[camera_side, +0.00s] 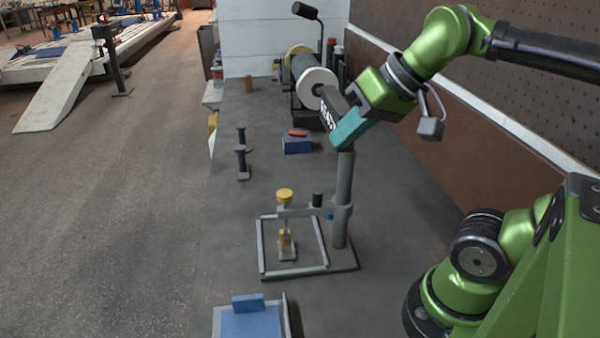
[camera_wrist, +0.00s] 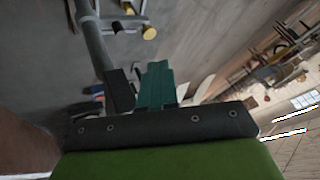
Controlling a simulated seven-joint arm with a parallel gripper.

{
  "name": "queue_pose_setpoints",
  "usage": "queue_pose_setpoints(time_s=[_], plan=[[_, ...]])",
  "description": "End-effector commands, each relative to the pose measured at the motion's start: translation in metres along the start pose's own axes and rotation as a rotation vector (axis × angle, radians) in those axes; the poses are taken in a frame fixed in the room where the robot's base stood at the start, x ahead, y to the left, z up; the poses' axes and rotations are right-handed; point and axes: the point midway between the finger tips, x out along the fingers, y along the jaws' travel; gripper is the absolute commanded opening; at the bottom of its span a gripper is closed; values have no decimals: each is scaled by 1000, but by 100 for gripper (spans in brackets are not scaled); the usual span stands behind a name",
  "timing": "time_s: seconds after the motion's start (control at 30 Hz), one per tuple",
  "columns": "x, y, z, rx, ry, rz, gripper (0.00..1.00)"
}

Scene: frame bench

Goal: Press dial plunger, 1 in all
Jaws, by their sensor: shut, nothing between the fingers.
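A stand with a thick grey post (camera_side: 343,205) rises from a rectangular frame base on the bench in the side view. A horizontal arm (camera_side: 300,211) reaches left from it and carries a yellow round cap (camera_side: 285,194), apparently the dial plunger's top. My gripper (camera_side: 338,140) is shut and empty, teal-tipped, tilted down to the left near the post's top, above and right of the cap. The wrist view shows its teal end (camera_wrist: 157,72).
A blue block with a red piece (camera_side: 297,140) and a dark upright fixture (camera_side: 242,155) stand behind the stand. A grinder-like machine (camera_side: 315,80) is at the back. A blue tray (camera_side: 250,322) lies at the front. The bench left of the stand is mostly clear.

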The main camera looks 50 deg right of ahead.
Motion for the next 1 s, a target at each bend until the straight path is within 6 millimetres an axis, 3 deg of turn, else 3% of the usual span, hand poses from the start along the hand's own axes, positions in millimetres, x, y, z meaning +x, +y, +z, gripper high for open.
queue_pose_setpoints(time_s=[0.07,0.27,0.5,0.7,1.0], plan=[[-15,-7,-10,-1,3,0,0],[19,-9,-48,-499,58,125,0],[59,-43,-91,-1173,130,243,0],[90,-25,-70,-1164,131,248,0],[96,-22,-66,-1159,135,245,0]])
